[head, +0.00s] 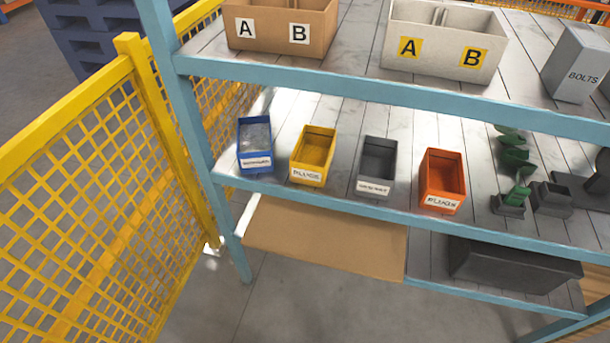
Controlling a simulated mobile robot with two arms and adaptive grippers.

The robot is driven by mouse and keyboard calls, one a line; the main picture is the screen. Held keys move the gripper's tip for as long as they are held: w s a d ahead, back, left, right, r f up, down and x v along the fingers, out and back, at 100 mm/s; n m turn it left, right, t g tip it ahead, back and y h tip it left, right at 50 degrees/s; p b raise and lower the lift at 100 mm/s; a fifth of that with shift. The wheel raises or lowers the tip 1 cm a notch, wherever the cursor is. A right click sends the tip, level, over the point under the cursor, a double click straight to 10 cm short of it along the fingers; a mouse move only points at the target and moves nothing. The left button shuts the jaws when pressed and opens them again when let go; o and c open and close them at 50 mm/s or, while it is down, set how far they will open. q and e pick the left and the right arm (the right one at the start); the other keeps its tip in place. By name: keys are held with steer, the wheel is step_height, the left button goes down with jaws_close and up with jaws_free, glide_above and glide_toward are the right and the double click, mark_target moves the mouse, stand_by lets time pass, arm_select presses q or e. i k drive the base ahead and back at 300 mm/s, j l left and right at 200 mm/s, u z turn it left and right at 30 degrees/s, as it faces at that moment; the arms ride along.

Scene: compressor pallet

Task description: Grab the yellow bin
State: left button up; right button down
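The yellow bin (314,157) stands on the middle shelf of a blue-framed rack in the head view. It is open at the top, looks empty, and has a white label on its front that seems to read "PLUGS". It sits close to the shelf's front edge, between a blue bin (255,146) on its left and a dark grey bin (377,166) on its right, with gaps on both sides. Neither of my grippers is in the head view.
An orange bin (442,181) stands right of the grey one, then green and dark parts (515,165). The upper shelf beam (400,93) runs above the bins. A yellow mesh fence (90,200) stands left of the rack. Bare floor (290,300) shows in front.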

mark_target(311, 159)
steer(key=z, duration=1.6)
steer(key=i+l+z, duration=0.1)
steer(key=l, duration=0.25)
steer(key=i+l+z, duration=0.1)
steer(key=l, duration=0.25)
steer(key=i+l+z, duration=0.1)
steer(key=l, duration=0.25)
steer(key=i+l+z, duration=0.1)
steer(key=i+l, duration=0.2)
